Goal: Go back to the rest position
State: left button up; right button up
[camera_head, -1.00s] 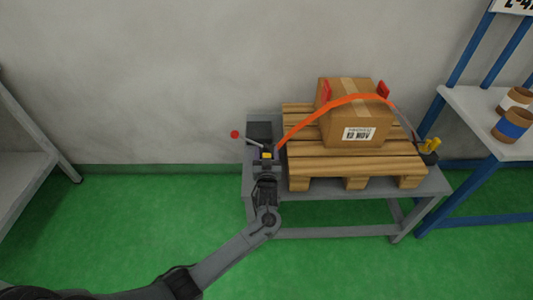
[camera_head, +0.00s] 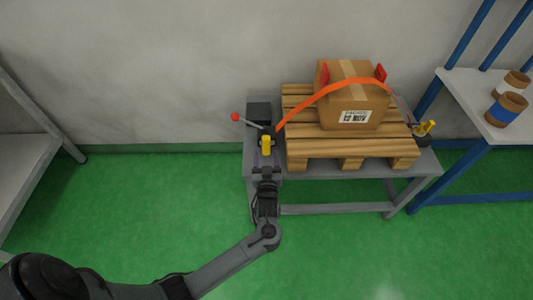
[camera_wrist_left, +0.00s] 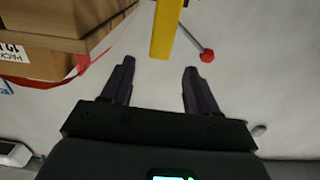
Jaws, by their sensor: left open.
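My left gripper (camera_head: 267,172) is open and empty, in front of the table's left end. In the left wrist view its two fingers (camera_wrist_left: 158,88) stand apart with nothing between them. A yellow handle (camera_head: 266,145) lies just beyond the fingertips; it also shows in the left wrist view (camera_wrist_left: 165,30). Beside it is a grey lever with a red knob (camera_head: 235,117), also seen in the left wrist view (camera_wrist_left: 207,56). An orange strap (camera_head: 322,92) runs from there over a cardboard box (camera_head: 352,112) on a wooden pallet (camera_head: 300,148). My right gripper is out of view.
The pallet stands on a grey table (camera_head: 428,165). A second yellow piece (camera_head: 426,127) sits at its right end. A blue-framed shelf (camera_head: 470,115) with brown rolls (camera_head: 507,108) is at the right. A grey shelf (camera_head: 25,165) is at the left. The green floor between is clear.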

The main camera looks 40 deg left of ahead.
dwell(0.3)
pick_arm(q)
jog(key=s+r+m+g+h+p, duration=0.15)
jog(key=s+r+p, duration=0.25)
jog(key=s+p, duration=0.75)
jog(key=s+d+r+m+g+h+p, duration=0.45)
jog(key=s+d+r, duration=0.25)
jog(key=s, duration=0.2)
jog(key=s+d+r+m+g+h+p, duration=0.45)
jog(key=s+d+r+h, duration=0.2)
jog(key=s+r, duration=0.2)
notch_tip(320, 180, up, 37)
jog(key=p, duration=3.8)
notch_tip(320, 180, down, 71)
jog(key=b, duration=7)
jog(key=shift+d+b, duration=0.15)
jog(key=shift+b, duration=0.25)
